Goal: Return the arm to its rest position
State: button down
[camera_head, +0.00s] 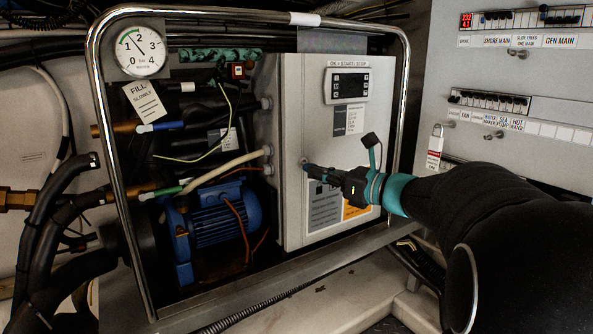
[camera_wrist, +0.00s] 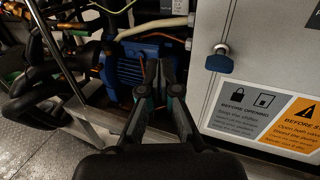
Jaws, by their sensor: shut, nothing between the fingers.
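My gripper (camera_head: 312,170) is in front of the grey control box (camera_head: 292,90) in the head view, reaching in from the right on my dark arm. Its fingers are shut with nothing between them. In the wrist view my gripper (camera_wrist: 160,68) points toward the blue motor (camera_wrist: 128,65), with the fingertips in front of its right part. A blue knob (camera_wrist: 217,60) on the box door is to the right of the fingers and apart from them in that view. In the head view the fingertips overlap the knob's area, and I cannot tell the depth gap.
A metal tube frame (camera_head: 97,100) surrounds the pump, hoses and box. A pressure gauge (camera_head: 140,52) is at its upper left. A switch panel (camera_head: 520,75) with a hanging padlock (camera_head: 436,145) stands at right. Black hoses (camera_head: 40,230) crowd the left.

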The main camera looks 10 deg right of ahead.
jog(key=s+a+f+n+g+h, duration=0.15)
jog(key=s+f+n+g, duration=0.25)
jog(key=s+f+n, duration=0.4)
jog(key=s+a+f+n+g+h, duration=0.1)
jog(key=s+f+n+g+h, duration=0.3)
jog(key=f, duration=0.5)
jog(key=s+a+f+n+h, duration=0.1)
jog(key=s+n+h, duration=0.2)
jog(key=s+n, duration=0.5)
jog(key=s+a+f+n+h, duration=0.1)
jog(key=s+a+n+h, duration=0.1)
jog(key=s+n, duration=0.6)
jog(key=shift+s+a+h, duration=0.25)
jog(key=shift+s+h, duration=0.2)
jog(key=shift+s, duration=0.35)
